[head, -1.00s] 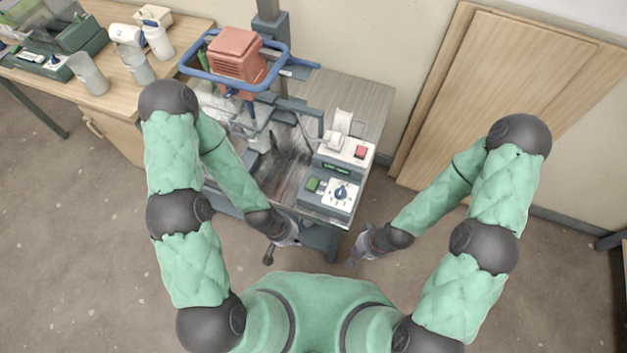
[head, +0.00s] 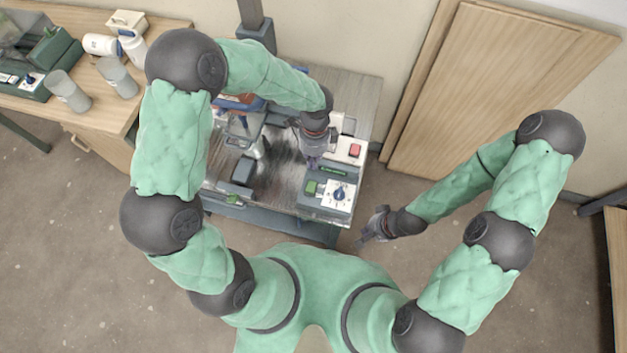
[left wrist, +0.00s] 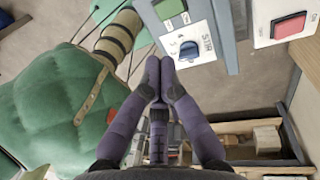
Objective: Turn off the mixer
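The mixer's control box (head: 326,206) stands at the cart's right front. It carries a green button (head: 311,187) and a blue knob (head: 339,194); a red button (head: 355,150) sits on a white box behind. The left wrist view shows the knob (left wrist: 188,50) on a white dial plate, the green button (left wrist: 170,8) and the red button (left wrist: 289,25). My left gripper (head: 311,162) is above the cart, left of the red button; its fingertips (left wrist: 159,72) are together and empty. My arm hides most of the red mixer motor. My right gripper (head: 364,239) is in front of the cart; its fingers are unclear.
A metal-topped cart (head: 281,180) bears the mixer. A wooden table (head: 118,97) at the left holds grey cups (head: 68,91) and white bottles. Wooden panels (head: 490,90) lean on the wall at the right. The floor right of the cart is clear.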

